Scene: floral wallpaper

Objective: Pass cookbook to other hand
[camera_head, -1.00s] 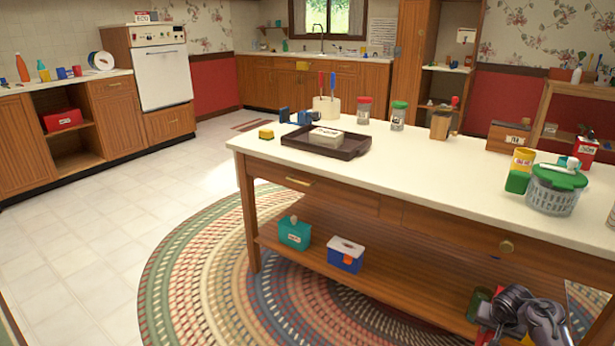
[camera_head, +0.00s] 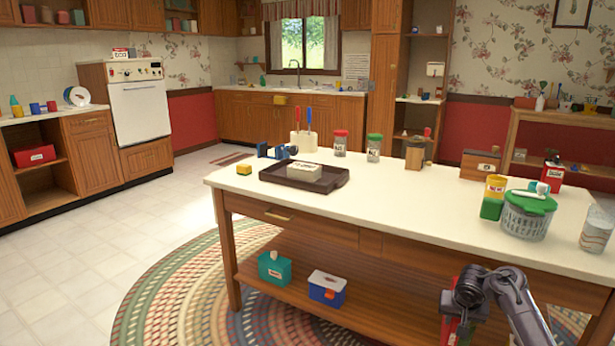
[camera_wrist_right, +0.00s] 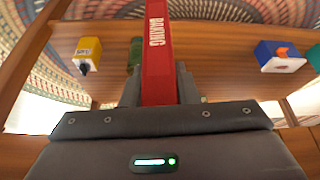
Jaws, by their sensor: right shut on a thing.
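The cookbook is a red book with white lettering reading "BAKING" on its spine. In the right wrist view the cookbook (camera_wrist_right: 160,50) stands between the two fingers of my right gripper (camera_wrist_right: 158,88), which is shut on it. In the head view my right gripper (camera_head: 462,312) is at the bottom right, in front of the island's near side. A narrow red part of the cookbook (camera_head: 451,328) shows beside it; the rest is hidden or cut off by the frame. My left gripper is in neither view.
The island (camera_head: 410,205) carries a dark tray (camera_head: 330,181), jars and a green-lidded basket (camera_head: 527,215). Its lower shelf (camera_head: 290,287) holds a teal box (camera_head: 274,268) and a blue box (camera_head: 326,288). A yellow item (camera_wrist_right: 88,52) also shows in the wrist view. Floor to the left is clear.

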